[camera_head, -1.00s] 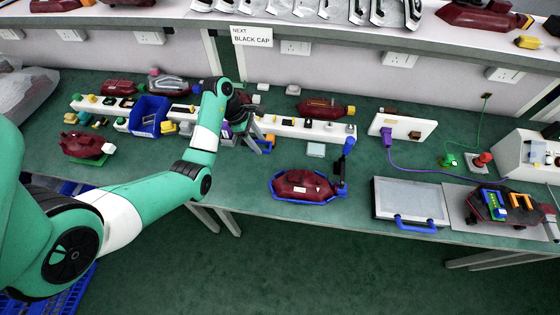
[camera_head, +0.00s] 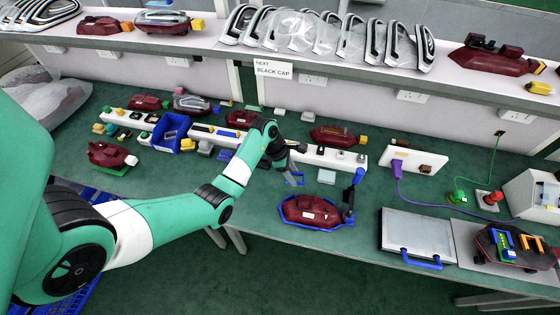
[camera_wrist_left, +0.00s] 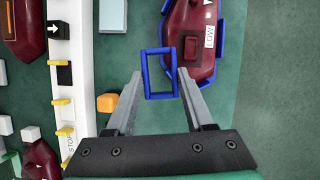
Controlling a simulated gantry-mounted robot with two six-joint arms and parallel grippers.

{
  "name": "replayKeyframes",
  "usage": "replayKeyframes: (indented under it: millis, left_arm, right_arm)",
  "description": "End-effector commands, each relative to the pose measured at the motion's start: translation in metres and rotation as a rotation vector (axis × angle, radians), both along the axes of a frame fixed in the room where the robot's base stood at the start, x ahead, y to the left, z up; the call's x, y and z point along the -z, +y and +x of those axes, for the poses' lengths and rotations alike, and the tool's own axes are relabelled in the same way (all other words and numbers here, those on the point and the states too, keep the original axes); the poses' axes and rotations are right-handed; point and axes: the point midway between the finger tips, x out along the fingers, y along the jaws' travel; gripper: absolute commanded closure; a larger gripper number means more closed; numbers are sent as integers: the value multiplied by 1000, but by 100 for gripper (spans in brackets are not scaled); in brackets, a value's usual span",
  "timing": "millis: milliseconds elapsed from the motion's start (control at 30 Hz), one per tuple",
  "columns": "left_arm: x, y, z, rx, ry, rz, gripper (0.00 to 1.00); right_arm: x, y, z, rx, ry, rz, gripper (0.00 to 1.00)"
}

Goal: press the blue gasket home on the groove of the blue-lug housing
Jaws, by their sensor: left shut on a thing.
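My left gripper (camera_head: 293,179) is shut on the blue gasket (camera_wrist_left: 146,75), a thin rectangular ring held between the fingertips in the left wrist view. A dark red housing (camera_head: 306,207) with a pale label lies in a blue cradle (camera_head: 322,226) at the front middle of the bench. The gripper is above the bench, at the far left side of this housing. In the left wrist view the housing (camera_wrist_left: 203,65) is at the upper right, partly behind the gasket and finger. The gasket is apart from it. I cannot make out the groove or lug colour clearly. My right gripper is not in view.
A white rail (camera_head: 325,157) with small parts runs behind the cradle. A blue upright post (camera_head: 350,195) stands at the cradle's right. A grey case (camera_head: 416,233) is further right. A blue bin (camera_head: 170,133) and other dark red housings (camera_head: 110,155) are left.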

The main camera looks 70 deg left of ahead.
Motion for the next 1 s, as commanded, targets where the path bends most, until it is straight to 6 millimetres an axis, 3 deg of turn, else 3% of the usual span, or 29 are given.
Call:
replayKeyframes:
  millis: [33, 100, 267, 600, 767, 1000]
  left_arm:
    - [-7, -17, 4, 28, 2, -3, 96]
    - [-6, -38, 7, 69, 2, -2, 96]
    - [-7, -65, 12, 127, -1, 0, 96]
    - [-6, -67, 13, 133, -1, 0, 96]
    - [-9, -67, 12, 133, 1, -2, 96]
    - [28, -67, 13, 133, 0, -1, 96]
  right_arm:
    - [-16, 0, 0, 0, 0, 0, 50]
    - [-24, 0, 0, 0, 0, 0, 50]
    - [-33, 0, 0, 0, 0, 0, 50]
    - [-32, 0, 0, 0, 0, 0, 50]
    - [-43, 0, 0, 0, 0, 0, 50]
    - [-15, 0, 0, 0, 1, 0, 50]
